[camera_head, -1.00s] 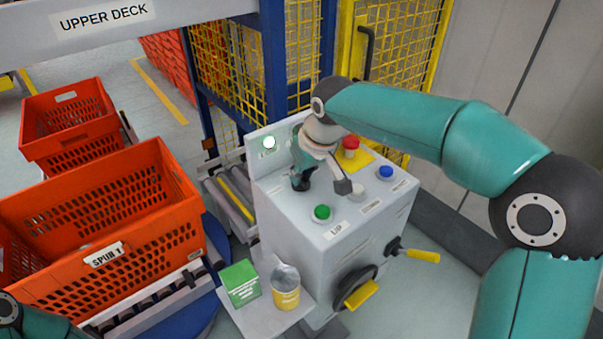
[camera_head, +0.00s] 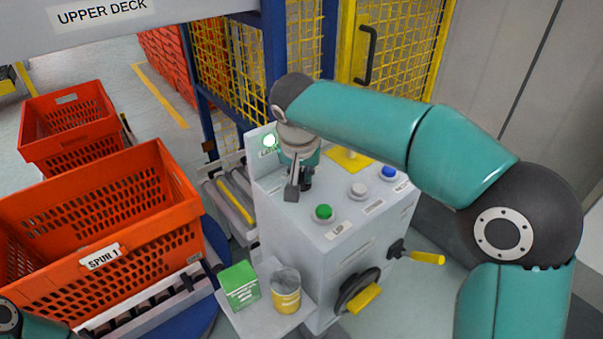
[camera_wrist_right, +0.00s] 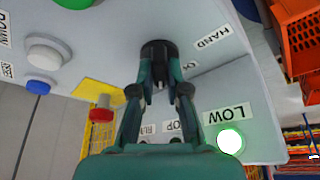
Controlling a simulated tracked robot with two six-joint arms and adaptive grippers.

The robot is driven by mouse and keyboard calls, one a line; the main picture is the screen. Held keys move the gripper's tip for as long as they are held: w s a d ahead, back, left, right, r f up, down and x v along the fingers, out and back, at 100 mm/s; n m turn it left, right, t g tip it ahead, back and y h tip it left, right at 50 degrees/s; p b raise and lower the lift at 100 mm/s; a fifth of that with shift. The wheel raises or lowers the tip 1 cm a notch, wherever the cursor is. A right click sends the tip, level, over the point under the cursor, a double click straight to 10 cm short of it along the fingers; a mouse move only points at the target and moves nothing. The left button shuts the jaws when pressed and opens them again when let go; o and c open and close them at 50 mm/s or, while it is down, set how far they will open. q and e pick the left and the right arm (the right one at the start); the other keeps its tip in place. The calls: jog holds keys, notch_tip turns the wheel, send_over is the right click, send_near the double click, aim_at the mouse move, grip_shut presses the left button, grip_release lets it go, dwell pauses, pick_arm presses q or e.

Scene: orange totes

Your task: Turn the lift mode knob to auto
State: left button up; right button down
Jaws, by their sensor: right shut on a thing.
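The black knob (camera_wrist_right: 157,48) stands on the sloped top of the pale grey control box (camera_head: 335,255). My right gripper (camera_wrist_right: 161,84) is shut on the knob, with a finger on each side of it. In the head view my right gripper (camera_head: 298,185) points down at the box's left part and mostly hides the knob. A HAND label (camera_wrist_right: 212,37) lies beside the knob in the wrist view; another label near it is partly covered by a finger. I cannot tell which way the knob points. My left gripper is out of view.
Green (camera_head: 323,212), white (camera_head: 358,190) and blue (camera_head: 388,173) buttons sit on the box top. A red button (camera_wrist_right: 103,101) on yellow shows in the wrist view. A lit lamp (camera_head: 270,141) is on the back panel. A side shelf holds a green carton (camera_head: 240,286) and yellow can (camera_head: 286,291).

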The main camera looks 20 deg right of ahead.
jog(key=shift+m, duration=0.3)
jog(key=c, duration=1.2)
grip_release()
jog(key=shift+o, duration=0.2)
jog(key=shift+r, duration=0.1)
jog(key=v, duration=1.1)
jog(key=shift+s+a+r, duration=0.15)
jog(key=shift+s+r, duration=0.05)
jog(key=shift+r, duration=0.15)
